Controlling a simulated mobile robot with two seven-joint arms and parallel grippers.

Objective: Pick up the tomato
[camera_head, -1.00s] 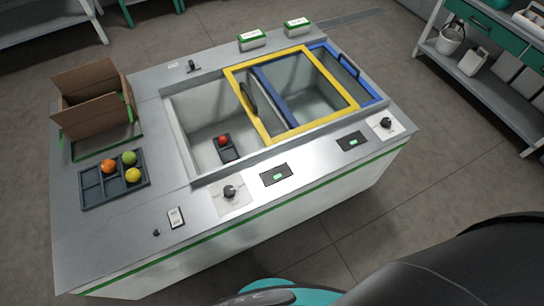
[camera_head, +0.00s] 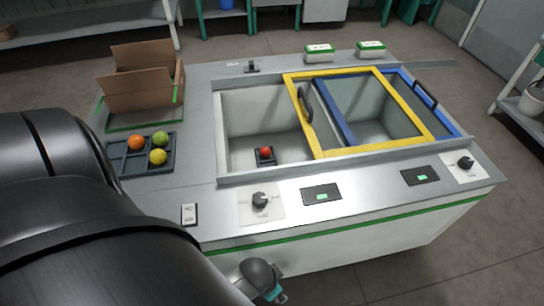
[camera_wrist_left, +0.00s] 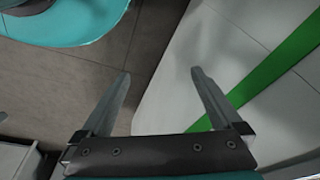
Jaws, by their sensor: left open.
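A red tomato (camera_head: 265,151) sits in a small dark holder (camera_head: 265,162) on the floor of the open left well (camera_head: 245,112) of the bench. In the left wrist view my left gripper (camera_wrist_left: 158,75) is open and empty, with its two fingers apart beside the white, green-striped side of the bench. No tomato shows in that view. In the head view a large black part of my arm covers the lower left, and the left fingertips cannot be made out. My right gripper is in neither view.
A dark tray (camera_head: 126,160) holds orange, green and yellow fruits. An open cardboard box (camera_head: 145,98) stands behind it. A yellow-framed lid (camera_head: 375,151) and a blue-framed lid (camera_head: 448,128) cover the right well. Knobs and panels line the front edge.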

